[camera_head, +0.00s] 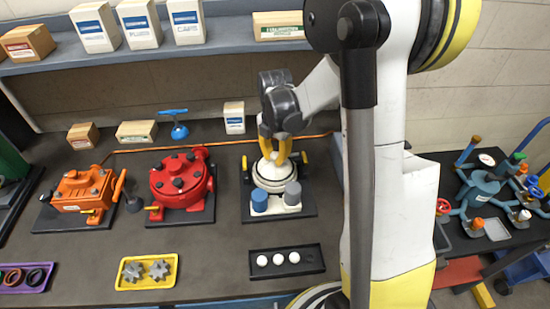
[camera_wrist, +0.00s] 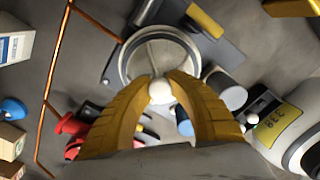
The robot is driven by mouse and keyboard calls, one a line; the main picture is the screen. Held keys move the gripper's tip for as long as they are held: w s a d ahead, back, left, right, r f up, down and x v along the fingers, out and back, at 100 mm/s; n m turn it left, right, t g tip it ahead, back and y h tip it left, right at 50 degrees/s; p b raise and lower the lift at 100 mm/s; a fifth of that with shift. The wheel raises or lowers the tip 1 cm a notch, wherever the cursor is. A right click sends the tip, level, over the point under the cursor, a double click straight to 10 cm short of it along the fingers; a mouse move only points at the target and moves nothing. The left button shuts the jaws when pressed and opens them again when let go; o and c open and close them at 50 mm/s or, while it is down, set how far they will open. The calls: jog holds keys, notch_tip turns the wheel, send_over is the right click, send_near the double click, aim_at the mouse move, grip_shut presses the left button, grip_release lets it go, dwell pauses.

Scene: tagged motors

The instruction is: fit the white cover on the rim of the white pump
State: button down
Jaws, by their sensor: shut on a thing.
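The white pump (camera_head: 275,201) stands on a dark base plate near the middle of the bench in the head view. A blue-topped and a grey-topped cylinder are at its front. The white cover (camera_head: 269,171) is over the pump's round opening. A dark band shows around it, and I cannot tell whether it touches the rim all round. My gripper (camera_head: 276,150) is above the pump, its yellow fingers shut on the cover's white knob. The wrist view shows the knob (camera_wrist: 160,91) between the fingertips (camera_wrist: 161,84), with the pale round disc beyond it. The fingers hide part of the near rim.
A red pump (camera_head: 181,182) and an orange unit (camera_head: 84,190) stand to the left. A black tray with white balls (camera_head: 278,259) and a yellow tray with grey gears (camera_head: 147,270) lie in front. Boxes stand behind. My arm blocks the right side.

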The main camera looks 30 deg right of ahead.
jog(key=shift+f+b, duration=0.45)
jog(key=shift+b, duration=0.05)
jog(key=c, duration=1.3)
grip_release()
jog(key=shift+r, duration=0.1)
jog(key=shift+w+d+r+p, duration=0.1)
jog(key=shift+w+r+p, duration=0.05)
jog(key=shift+r+p, duration=1.1)
jog(key=shift+w+d+r+p, duration=0.15)
jog(key=shift+r+p, duration=0.65)
jog(key=shift+r, duration=0.75)
jog(key=shift+s+a+r, duration=0.1)
jog(key=shift+a, duration=0.05)
notch_tip(320, 180, up, 12)
